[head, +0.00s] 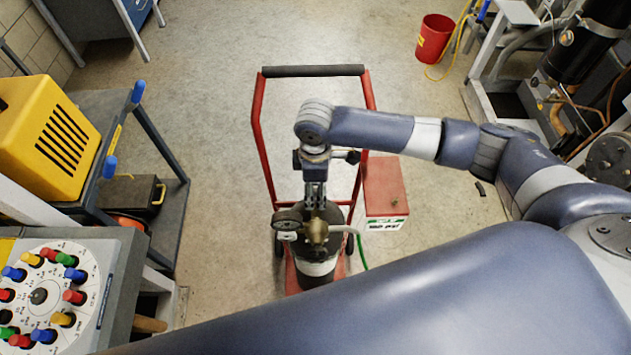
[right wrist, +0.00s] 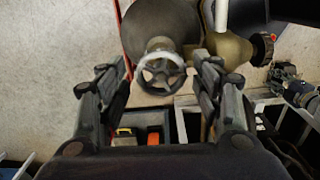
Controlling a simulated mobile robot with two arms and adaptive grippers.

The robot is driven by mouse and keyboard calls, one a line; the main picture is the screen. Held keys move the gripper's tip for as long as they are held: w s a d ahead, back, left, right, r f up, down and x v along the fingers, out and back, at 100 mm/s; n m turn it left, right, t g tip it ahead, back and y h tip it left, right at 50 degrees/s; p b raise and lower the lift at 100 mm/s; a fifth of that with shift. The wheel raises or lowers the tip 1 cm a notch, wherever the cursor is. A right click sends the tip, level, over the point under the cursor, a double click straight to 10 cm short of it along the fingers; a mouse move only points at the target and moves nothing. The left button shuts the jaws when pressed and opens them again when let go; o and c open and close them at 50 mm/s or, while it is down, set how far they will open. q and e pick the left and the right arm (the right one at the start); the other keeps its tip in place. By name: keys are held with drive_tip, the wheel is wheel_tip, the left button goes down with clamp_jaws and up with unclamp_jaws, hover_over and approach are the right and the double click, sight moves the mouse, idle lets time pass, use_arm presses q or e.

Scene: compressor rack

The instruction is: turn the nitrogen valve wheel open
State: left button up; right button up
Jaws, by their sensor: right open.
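The nitrogen valve wheel (right wrist: 161,72) is a small dark spoked handwheel with a pale upper rim, in the right wrist view. My right gripper (right wrist: 163,66) is open, with one finger on each side of the wheel and a visible gap to each. How near the fingers are to it in depth is hard to tell. In the head view my right gripper (head: 316,198) points down over the dark cylinder (head: 318,272) and its brass fitting (head: 317,232); the wheel cannot be made out there. My left gripper is not in view.
The cylinder stands on a red hand truck (head: 258,140). A round gauge (head: 288,219) and a green hose (head: 361,250) are beside the fitting. A red-topped box (head: 385,186) stands to the right. A cart with a yellow machine (head: 52,138) is left.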

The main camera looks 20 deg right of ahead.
drive_tip(key=m+p, duration=0.5)
drive_tip(key=shift+s+r, duration=0.2)
drive_tip(key=shift+r, duration=0.15)
drive_tip(key=shift+a+f+m, duration=0.1)
drive_tip(key=shift+f+m, duration=0.2)
drive_tip(key=shift+m, duration=0.4)
drive_tip(key=m, duration=0.5)
drive_tip(key=shift+w+b, duration=0.1)
drive_tip(key=shift+b, duration=0.25)
drive_tip(key=c, duration=0.8)
